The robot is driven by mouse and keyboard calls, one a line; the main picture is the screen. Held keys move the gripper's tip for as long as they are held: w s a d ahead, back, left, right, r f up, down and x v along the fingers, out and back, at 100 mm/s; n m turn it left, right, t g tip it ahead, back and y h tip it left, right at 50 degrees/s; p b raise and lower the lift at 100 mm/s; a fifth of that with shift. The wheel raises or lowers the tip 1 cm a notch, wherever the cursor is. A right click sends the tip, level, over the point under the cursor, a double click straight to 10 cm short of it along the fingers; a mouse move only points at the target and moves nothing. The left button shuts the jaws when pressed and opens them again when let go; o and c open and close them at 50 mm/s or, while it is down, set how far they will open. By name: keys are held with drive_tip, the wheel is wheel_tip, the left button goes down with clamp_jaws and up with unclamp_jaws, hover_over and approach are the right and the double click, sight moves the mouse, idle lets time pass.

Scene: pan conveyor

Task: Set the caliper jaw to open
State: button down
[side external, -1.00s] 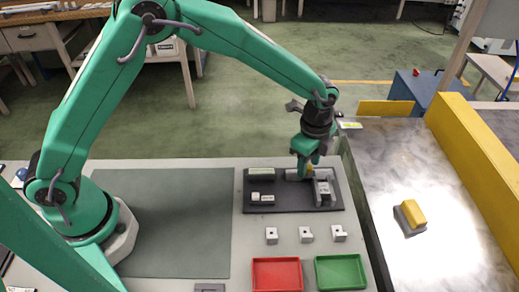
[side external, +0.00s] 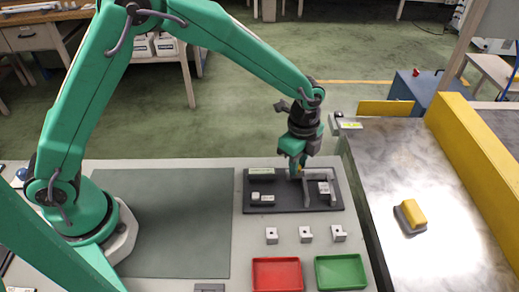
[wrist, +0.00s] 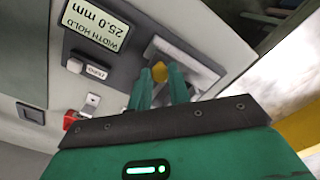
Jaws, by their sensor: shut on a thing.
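The caliper is a dark base plate (side external: 284,202) with grey jaws on the bench. Its sliding jaw (side external: 306,191) is a grey bar, standing to the left of a grey block with a white label (side external: 324,188), with a gap between them. My gripper (side external: 298,170) is over the back of the plate. In the wrist view my green fingers (wrist: 161,88) are shut on a yellow knob (wrist: 159,72) at the sliding jaw. The display (wrist: 103,22) reads "WIDTH HOLD 25.0 mm", upside down in that view. My fingers hide part of the knob.
Three small grey blocks (side external: 306,234) stand in front of the plate. A red tray (side external: 277,287) and a green tray (side external: 341,285) lie nearer the front edge. The conveyor (side external: 455,255) on the right carries a yellow-topped part (side external: 413,212). The grey-green mat (side external: 170,220) is clear.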

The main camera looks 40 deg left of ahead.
drive_tip(key=shift+s+a, duration=0.45)
drive_tip(key=c, duration=1.3)
unclamp_jaws()
wheel_tip(320, 180, up, 8)
